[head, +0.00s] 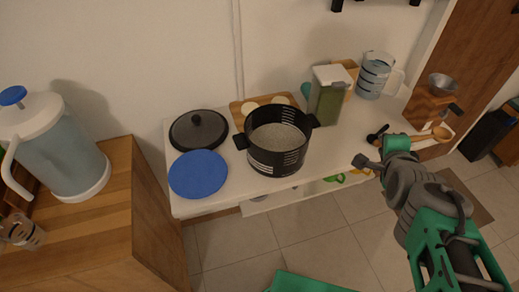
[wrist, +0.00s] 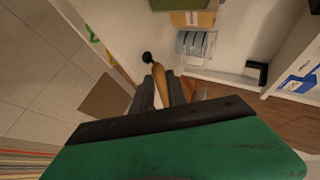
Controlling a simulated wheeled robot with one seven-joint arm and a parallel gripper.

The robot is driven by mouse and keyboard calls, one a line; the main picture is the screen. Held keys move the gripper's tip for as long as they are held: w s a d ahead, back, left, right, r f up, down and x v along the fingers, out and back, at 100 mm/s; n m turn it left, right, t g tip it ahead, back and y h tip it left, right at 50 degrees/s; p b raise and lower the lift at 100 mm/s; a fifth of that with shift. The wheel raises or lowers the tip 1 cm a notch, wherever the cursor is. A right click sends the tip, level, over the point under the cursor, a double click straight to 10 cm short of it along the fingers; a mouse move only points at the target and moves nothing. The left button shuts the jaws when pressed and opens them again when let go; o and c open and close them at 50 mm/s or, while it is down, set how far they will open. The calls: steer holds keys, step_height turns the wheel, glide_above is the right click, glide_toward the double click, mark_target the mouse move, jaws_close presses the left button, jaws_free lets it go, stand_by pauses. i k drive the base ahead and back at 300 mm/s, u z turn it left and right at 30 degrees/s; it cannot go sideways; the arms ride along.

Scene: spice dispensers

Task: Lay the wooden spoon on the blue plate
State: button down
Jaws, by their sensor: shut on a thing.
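The wooden spoon (head: 428,136) shows at the right end of the counter, with its bowl end to the right of my gripper (head: 380,148). The other end of the spoon is hidden by the green hand in the head view. In the wrist view, my gripper (wrist: 160,92) is shut on the brown wooden spoon (wrist: 160,75), which sticks out between the dark fingers. The blue plate (head: 198,174) lies flat and bare at the front left of the counter, far to the left of my gripper.
A black pot (head: 277,152) filled with pale contents stands between plate and gripper. A black lid (head: 198,130) lies behind the plate. A green container (head: 327,97) and a measuring jug (head: 373,76) stand at the back right. A water dispenser (head: 55,150) stands on the wooden cabinet at left.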

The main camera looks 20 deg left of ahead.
mark_target(199, 179)
steer(key=z, duration=0.75)
steer(key=k, duration=1.6)
steer(key=u, duration=2.45)
steer(key=i, duration=0.5)
